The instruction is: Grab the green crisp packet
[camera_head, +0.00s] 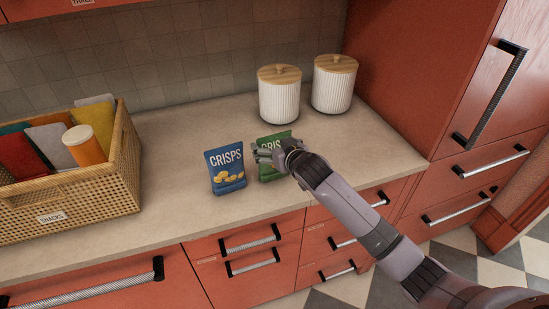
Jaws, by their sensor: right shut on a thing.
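The green crisp packet (268,172) stands on the counter, right of centre, with part of its front hidden by my right gripper. My right gripper (262,154) reaches in from the right and is shut on the green crisp packet near its upper part. The fingertips are small in the view, and their exact contact is hard to see. A blue crisp packet (227,168) stands upright just to the left of the green one. My left gripper is not in view.
A wicker basket (125,165) labelled snacks, holding several packets and an orange canister (84,147), stands at the left. Two white ribbed canisters (279,101) (333,90) with wooden lids stand behind. The counter (175,140) is clear between basket and packets. A tall red cabinet (425,70) bounds the right.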

